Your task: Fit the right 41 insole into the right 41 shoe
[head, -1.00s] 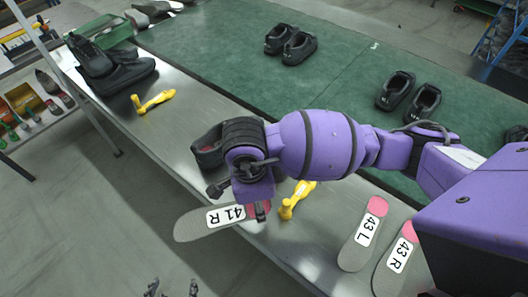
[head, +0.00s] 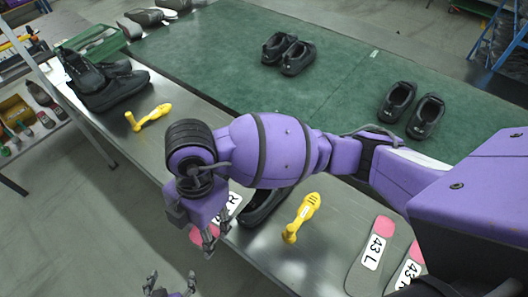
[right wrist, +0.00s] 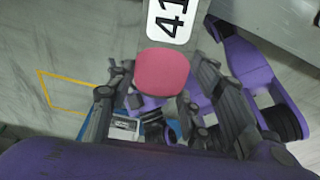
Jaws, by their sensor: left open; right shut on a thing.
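The right 41 insole (head: 232,202) is grey with a pink heel and a white label. My right gripper (head: 211,240) is shut on it at the heel end, and my arm hides part of it. In the right wrist view the pink heel (right wrist: 162,73) and the "41" label (right wrist: 173,18) show between and beyond the fingers (right wrist: 158,95). A black shoe (head: 262,208) lies on the metal table just right of the insole, partly behind my right arm; no size mark is legible on it. My left gripper (head: 171,286) is open and empty at the bottom edge, off the table.
A yellow tool (head: 302,218) lies right of the shoe, another (head: 148,117) further left. Black shoes (head: 108,85) stand at the left end; two pairs sit on the green mat (head: 215,62).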

